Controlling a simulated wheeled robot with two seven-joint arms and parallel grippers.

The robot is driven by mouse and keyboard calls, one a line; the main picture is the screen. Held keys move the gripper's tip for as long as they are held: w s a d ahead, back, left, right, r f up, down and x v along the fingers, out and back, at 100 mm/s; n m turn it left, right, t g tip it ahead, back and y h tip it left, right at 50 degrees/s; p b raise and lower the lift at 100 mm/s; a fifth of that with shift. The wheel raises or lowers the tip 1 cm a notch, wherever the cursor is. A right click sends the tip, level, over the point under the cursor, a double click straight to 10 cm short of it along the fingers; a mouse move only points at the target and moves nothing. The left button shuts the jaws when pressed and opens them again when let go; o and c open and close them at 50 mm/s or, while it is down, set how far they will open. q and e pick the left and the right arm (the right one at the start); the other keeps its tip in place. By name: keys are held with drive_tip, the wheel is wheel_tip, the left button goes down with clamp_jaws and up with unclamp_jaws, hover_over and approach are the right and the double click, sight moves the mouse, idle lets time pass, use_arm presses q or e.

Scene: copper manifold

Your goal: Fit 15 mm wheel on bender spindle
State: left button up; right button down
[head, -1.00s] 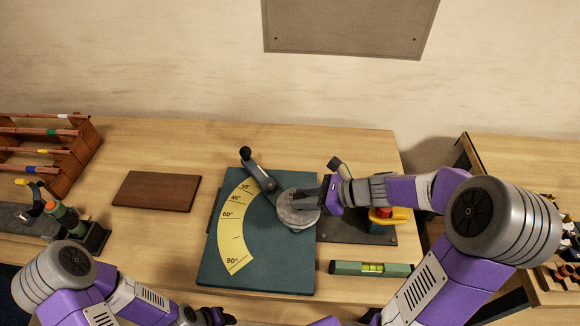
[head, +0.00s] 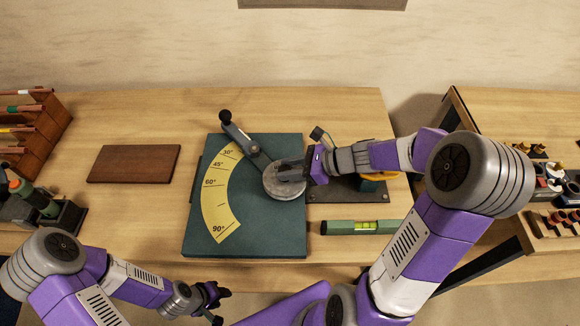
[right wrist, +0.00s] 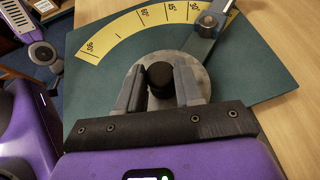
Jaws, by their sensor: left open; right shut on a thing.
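The bender is a dark green plate (head: 262,225) with a yellow angle scale (head: 222,198) and a grey lever arm (head: 238,137) with a black knob. A grey round wheel (head: 285,190) lies over the right part of the plate, at the lever's lower end; it also shows in the right wrist view (right wrist: 203,65). My right gripper (head: 282,172) is above the wheel, its fingers shut on the wheel's black hub (right wrist: 159,79). The spindle is hidden, and I cannot tell whether the wheel is fully seated. My left gripper (head: 215,296) is open and empty, below the table's front edge.
A dark base plate (head: 345,192) with a red and yellow device stands right of the bender. A green spirit level (head: 362,227) lies at the front right. A brown board (head: 134,164) and a tube rack (head: 32,125) are left. The table behind the bender is clear.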

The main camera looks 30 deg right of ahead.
drive_tip(key=c, duration=0.7)
unclamp_jaws()
drive_tip(key=shift+f, duration=0.1)
drive_tip(key=shift+o, duration=0.2)
drive_tip(key=shift+s+d, duration=0.1)
drive_tip(key=p+v, duration=0.2)
drive_tip(key=v, duration=0.5)
drive_tip(key=shift+s+d, duration=0.1)
